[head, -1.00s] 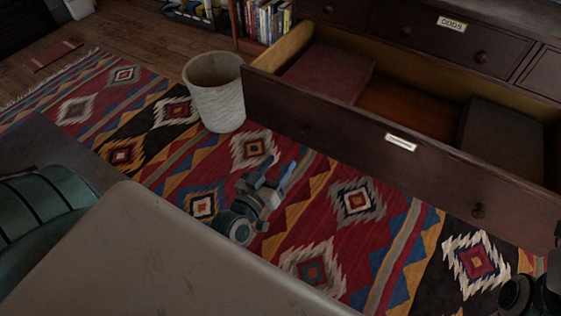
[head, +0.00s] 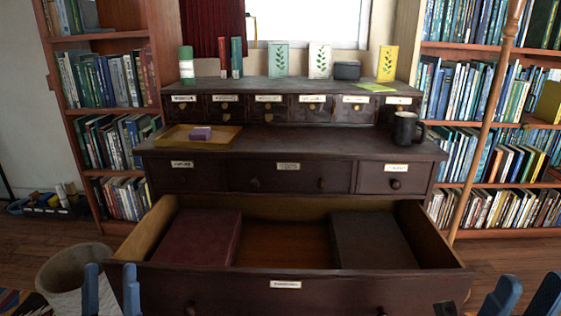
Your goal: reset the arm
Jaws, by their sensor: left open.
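My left gripper (head: 112,284) shows at the bottom left, its two blue fingers pointing up and apart with nothing between them. It appears in front of the open drawer's left front corner. My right gripper (head: 523,296) shows at the bottom right edge, its two blue fingers apart and empty. It appears to the right of the drawer. The arms behind both grippers are below the picture.
A wide drawer (head: 220,281) stands open from the dark cabinet (head: 300,142), holding a reddish book (head: 200,238) and a dark book (head: 371,240). A wastebasket (head: 70,268) stands left. A black mug (head: 404,128) and tray (head: 186,140) sit on top. A wooden pole (head: 485,130) leans at right.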

